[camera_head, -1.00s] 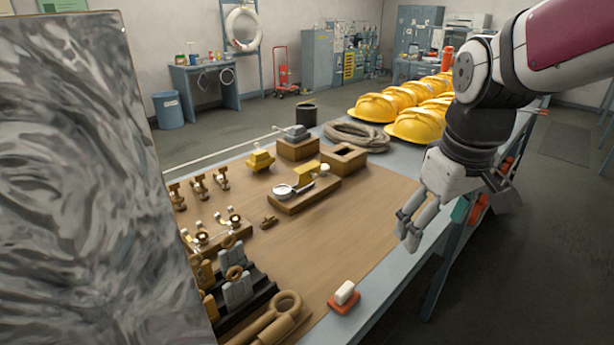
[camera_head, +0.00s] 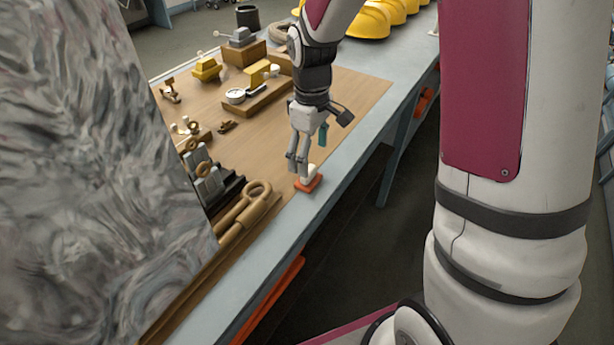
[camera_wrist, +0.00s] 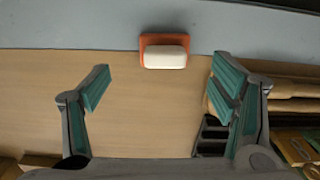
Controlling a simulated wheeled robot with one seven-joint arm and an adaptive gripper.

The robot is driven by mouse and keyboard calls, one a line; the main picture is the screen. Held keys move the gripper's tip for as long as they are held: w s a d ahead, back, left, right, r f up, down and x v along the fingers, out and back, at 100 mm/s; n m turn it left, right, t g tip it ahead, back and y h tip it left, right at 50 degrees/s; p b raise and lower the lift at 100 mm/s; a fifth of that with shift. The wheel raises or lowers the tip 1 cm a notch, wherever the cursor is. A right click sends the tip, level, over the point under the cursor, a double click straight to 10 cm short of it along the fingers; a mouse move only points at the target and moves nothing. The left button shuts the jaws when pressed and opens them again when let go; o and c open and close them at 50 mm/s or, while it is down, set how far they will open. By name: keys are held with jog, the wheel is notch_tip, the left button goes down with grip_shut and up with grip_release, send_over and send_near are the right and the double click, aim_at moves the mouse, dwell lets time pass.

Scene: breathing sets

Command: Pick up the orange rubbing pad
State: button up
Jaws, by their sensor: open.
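The orange rubbing pad (camera_head: 308,184) lies near the front edge of the wooden board, with a white block (camera_head: 310,172) on top. In the wrist view the orange pad (camera_wrist: 146,42) shows as a rim around the white block (camera_wrist: 166,58), at the top centre, beyond the fingertips. My gripper (camera_head: 298,168) points down just above and beside the pad and partly overlaps it in the head view. In the wrist view my gripper (camera_wrist: 160,85) is open, its two teal-padded fingers wide apart with nothing between them.
The wooden board (camera_head: 345,92) lies on a grey-blue table (camera_head: 262,235). Brown ring-handled tools (camera_head: 245,210) and a dark rack (camera_head: 228,188) stand left of the pad. A dial gauge on a block (camera_head: 237,96) and yellow helmets (camera_head: 368,22) are farther back. A marbled panel (camera_head: 70,180) fills the left.

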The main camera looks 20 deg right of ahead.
aim_at(311, 174)
jog(key=f, duration=0.3)
jog(key=f+p, duration=0.1)
jog(key=f, duration=0.1)
jog(key=shift+s+a+f, duration=0.15)
jog(key=shift+s+a, duration=0.05)
jog(key=shift+a, duration=0.1)
jog(key=shift+w+f, duration=0.1)
jog(key=shift+f, duration=0.45)
jog(key=c, duration=1.4)
jog(key=shift+o, duration=0.2)
jog(key=shift+r, duration=0.15)
jog(key=shift+r, duration=0.5)
notch_tip(311, 174, up, 2)
jog(key=shift+r+b, duration=0.1)
jog(key=shift+b, duration=0.25)
jog(key=shift+s+r, duration=0.1)
jog(key=shift+s, duration=0.55)
jog(key=s+r, duration=0.1)
jog(key=s, duration=1.3)
jog(key=shift+s+d+r+p, duration=0.2)
jog(key=shift+s+d+p, duration=0.1)
jog(key=shift+s, duration=0.1)
